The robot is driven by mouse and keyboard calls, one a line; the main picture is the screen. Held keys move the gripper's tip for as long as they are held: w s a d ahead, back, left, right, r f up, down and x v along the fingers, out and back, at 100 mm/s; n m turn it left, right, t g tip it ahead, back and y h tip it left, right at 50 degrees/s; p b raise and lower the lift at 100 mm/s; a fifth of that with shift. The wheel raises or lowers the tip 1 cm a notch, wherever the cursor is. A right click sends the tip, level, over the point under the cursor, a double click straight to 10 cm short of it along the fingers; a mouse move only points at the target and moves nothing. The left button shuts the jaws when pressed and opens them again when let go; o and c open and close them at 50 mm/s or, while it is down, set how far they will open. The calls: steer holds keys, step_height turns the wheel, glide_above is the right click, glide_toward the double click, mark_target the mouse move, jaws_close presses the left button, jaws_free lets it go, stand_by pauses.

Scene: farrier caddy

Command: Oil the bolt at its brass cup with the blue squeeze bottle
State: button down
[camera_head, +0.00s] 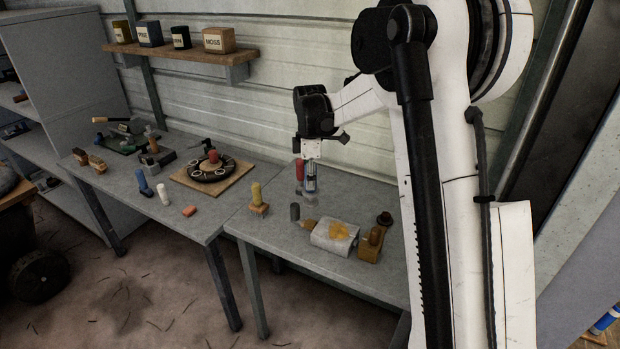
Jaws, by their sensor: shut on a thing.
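My gripper (310,182) points down over the rear of the right bench. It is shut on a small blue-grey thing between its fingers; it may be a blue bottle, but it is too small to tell. A blue bottle-like thing (145,185) also stands at the front of the left bench, away from my gripper. A red bottle-like thing (299,170) stands just left of my gripper. I cannot make out the bolt or its brass cup for certain.
A round black fixture (234,174) lies on a wooden board at the left bench's right. A shelf (190,53) holds small boxes.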

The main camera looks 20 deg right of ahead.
mark_target(310, 197)
steer(key=shift+f+b, duration=2.7)
steer(key=shift+f, duration=0.85)
steer(key=shift+f+b, duration=0.2)
steer(key=shift+b, duration=0.15)
steer(key=shift+r, duration=0.15)
steer(key=shift+r+p, duration=1.6)
steer(key=shift+r, duration=1.8)
